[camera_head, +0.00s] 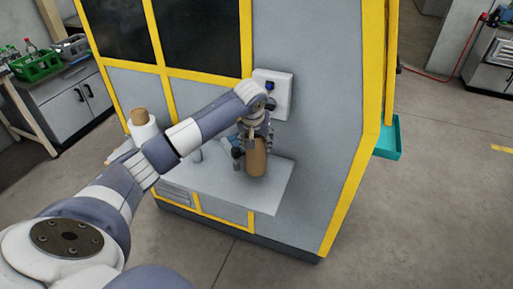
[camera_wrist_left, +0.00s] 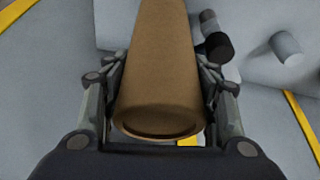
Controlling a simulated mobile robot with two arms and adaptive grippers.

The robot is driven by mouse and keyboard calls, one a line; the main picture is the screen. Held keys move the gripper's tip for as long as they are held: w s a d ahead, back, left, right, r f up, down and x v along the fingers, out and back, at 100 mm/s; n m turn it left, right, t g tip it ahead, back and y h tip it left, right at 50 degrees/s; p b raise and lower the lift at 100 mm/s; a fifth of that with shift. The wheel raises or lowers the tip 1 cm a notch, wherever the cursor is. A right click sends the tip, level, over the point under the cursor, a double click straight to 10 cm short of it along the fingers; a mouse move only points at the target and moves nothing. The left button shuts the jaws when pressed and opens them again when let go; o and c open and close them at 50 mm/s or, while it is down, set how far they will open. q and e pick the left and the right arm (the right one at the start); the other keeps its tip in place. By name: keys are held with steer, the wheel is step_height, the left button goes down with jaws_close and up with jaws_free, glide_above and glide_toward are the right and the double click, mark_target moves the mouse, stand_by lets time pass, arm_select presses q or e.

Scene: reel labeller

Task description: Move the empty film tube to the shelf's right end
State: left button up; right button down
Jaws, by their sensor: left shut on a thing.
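The empty film tube (camera_head: 256,158) is a brown cardboard cylinder, upright near the right part of the shelf in the head view. My left gripper (camera_head: 248,143) is shut on it near its upper part. In the left wrist view the tube (camera_wrist_left: 160,70) runs between the two fingers of my left gripper (camera_wrist_left: 160,90). The light grey shelf (camera_head: 265,190) sticks out from the machine's front. I cannot tell whether the tube's base touches the shelf. My right gripper is not in view.
A white film roll on a brown core (camera_head: 143,128) stands at the shelf's left. A grey post (camera_head: 196,156) and a dark-ended fitting (camera_wrist_left: 218,46) are near the tube. A switch box (camera_head: 274,93) is on the machine wall above. The shelf's right end is bare.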

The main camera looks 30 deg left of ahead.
arm_select(q)
step_height(320, 180, down, 3)
steer(key=shift+d+r+p, duration=0.1)
steer(key=shift+r+p, duration=0.1)
steer(key=shift+p, duration=0.35)
steer(key=shift+f, duration=0.45)
steer(key=shift+f, duration=0.1)
steer(key=o, duration=0.9)
